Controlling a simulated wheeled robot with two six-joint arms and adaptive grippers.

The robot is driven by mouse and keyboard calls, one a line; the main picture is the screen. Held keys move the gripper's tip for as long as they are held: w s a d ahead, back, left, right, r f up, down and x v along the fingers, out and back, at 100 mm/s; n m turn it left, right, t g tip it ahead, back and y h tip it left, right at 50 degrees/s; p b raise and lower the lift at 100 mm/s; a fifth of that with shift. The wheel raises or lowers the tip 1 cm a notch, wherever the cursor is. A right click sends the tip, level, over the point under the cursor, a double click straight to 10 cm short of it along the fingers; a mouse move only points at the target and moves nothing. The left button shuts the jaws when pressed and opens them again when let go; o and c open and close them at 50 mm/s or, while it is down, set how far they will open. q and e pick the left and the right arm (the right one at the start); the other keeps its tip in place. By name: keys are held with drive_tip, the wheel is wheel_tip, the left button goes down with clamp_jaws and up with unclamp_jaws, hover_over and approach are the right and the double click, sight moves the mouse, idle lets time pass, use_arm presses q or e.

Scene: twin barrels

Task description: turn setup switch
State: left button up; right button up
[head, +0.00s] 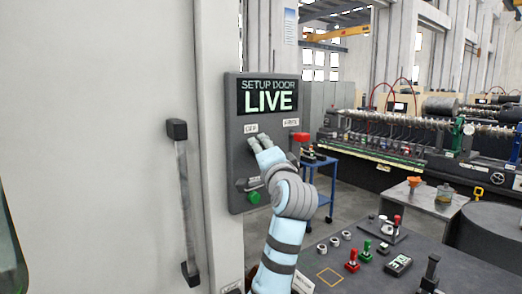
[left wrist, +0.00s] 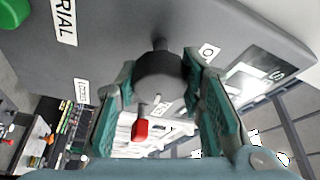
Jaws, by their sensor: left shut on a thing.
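The setup switch shows in the left wrist view as a dark round knob (left wrist: 160,70) on the grey panel, between the two green fingers of my left gripper (left wrist: 160,92), which is shut on it. In the head view my left gripper (head: 266,152) is at the panel (head: 235,150), below the labels, and hides the switch. The display (head: 267,97) reads "SETUP DOOR LIVE". An "OFF" label (head: 251,128) is at left and another label (head: 290,122) at right. Which way the knob points is unclear. My right gripper is out of view.
A green button (head: 253,197) is low on the panel, and a red-ended part (head: 300,137) sticks out at its right edge. A door handle (head: 183,200) is at left. A dark table (head: 400,262) with small parts is at lower right.

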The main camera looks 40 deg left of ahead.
use_arm(q)
drive_tip(key=shift+f+m+h, duration=0.1)
drive_tip(key=shift+m+h, duration=0.4)
drive_tip(key=shift+m, duration=0.7)
drive_tip(key=shift+c, duration=0.2)
drive_tip(key=o, duration=1.2)
drive_tip(key=shift+d, duration=0.1)
drive_tip(key=shift+v, duration=5.8)
drive_tip(key=shift+w+d, duration=0.1)
drive_tip(key=shift+d, duration=0.05)
